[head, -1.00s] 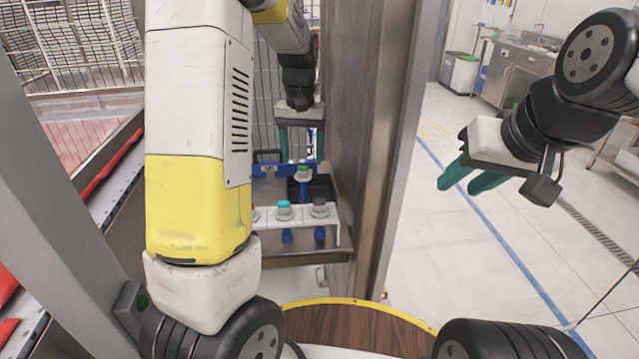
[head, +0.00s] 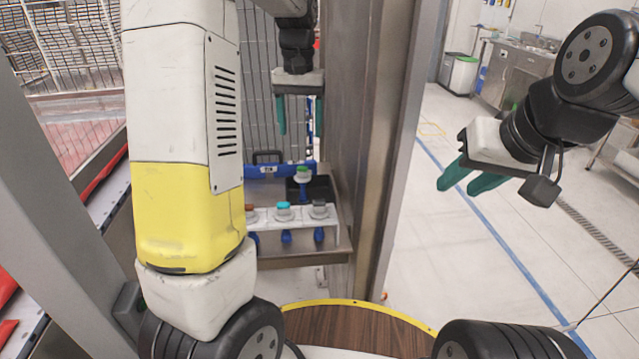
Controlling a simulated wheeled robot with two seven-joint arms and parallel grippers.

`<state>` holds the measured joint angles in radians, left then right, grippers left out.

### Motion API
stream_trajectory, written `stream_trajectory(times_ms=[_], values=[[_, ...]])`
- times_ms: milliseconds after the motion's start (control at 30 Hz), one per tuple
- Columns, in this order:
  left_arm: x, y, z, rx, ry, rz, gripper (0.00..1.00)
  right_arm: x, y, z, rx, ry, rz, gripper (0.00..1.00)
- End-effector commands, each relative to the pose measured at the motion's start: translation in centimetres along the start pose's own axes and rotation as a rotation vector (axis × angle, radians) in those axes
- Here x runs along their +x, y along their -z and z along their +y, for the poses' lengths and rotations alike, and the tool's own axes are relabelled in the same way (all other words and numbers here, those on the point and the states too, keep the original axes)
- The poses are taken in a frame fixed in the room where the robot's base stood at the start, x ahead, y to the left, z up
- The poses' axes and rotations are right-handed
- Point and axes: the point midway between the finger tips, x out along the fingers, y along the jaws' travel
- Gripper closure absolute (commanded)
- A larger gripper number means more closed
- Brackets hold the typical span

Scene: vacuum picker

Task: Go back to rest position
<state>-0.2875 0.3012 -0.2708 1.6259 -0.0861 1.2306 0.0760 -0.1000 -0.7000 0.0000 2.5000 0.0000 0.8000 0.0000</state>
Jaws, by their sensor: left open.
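My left gripper (head: 299,115) hangs fingers down in the upper middle of the head view, above and behind a small shelf. Its two teal fingers are apart, with nothing seen between them. My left arm fills the left side and hides part of the shelf. My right gripper (head: 468,184) is at the right, in the air over the open floor. Its teal fingers are apart and nothing is between them.
The metal shelf (head: 300,253) carries a white rack (head: 325,226) with several blue-bodied tools, a dark bin (head: 320,187) with a green-topped one, and a blue case (head: 262,171). A metal wall (head: 358,150) stands beside it. Floor on the right is clear.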

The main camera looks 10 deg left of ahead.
Motion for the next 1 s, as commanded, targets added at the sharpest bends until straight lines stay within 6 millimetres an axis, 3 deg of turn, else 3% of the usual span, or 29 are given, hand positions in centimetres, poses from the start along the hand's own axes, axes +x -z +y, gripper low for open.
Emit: stream_trajectory(times_ms=[133,233,533,800,1000], values=[[-0.7,-0.8,-0.1,0.0,-0.017,0.019,0.34,0.0,0.0,0.0,0.0,0.0,0.0,0.64],[-2.0,-2.9,-0.2,0.003,-0.053,0.063,0.34,0.0,0.0,0.0,0.0,0.0,0.0,0.64],[-5.5,-13.1,0.3,0.035,-0.169,0.281,0.34,0.0,0.0,0.0,0.0,0.0,0.0,0.64],[-4.9,-21.3,1.3,0.063,-0.196,0.471,0.34,0.0,0.0,0.0,0.0,0.0,0.0,0.64],[-3.8,-23.8,1.7,0.072,-0.19,0.539,0.34,0.0,0.0,0.0,0.0,0.0,0.0,0.64]])
